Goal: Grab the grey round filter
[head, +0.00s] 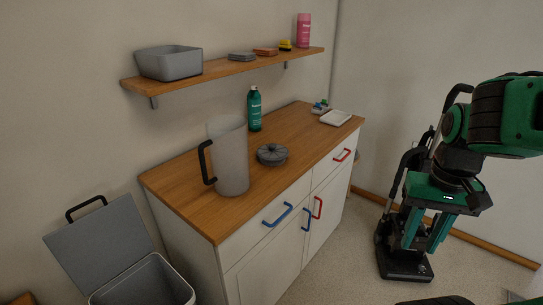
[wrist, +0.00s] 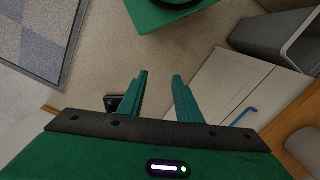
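A dark grey round object (head: 272,154) with a raised knob on top sits on the wooden counter (head: 205,206) in the head view, just right of a tall grey pitcher (head: 232,162). It is the one thing seen that fits the grey round filter. It does not show clearly in the wrist view. My gripper (head: 425,243) hangs fingers down at the right of the head view, well apart from the counter. In the wrist view, my gripper (wrist: 160,76) has its two green fingers apart with nothing between them, above the floor.
A green bottle (head: 254,109) and a white tray (head: 336,118) stand on the counter. A shelf (head: 222,69) above holds a grey bin and small items. An open-lidded bin (head: 150,283) stands at left. A black upright vacuum (head: 403,265) stands behind my gripper. The floor between is clear.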

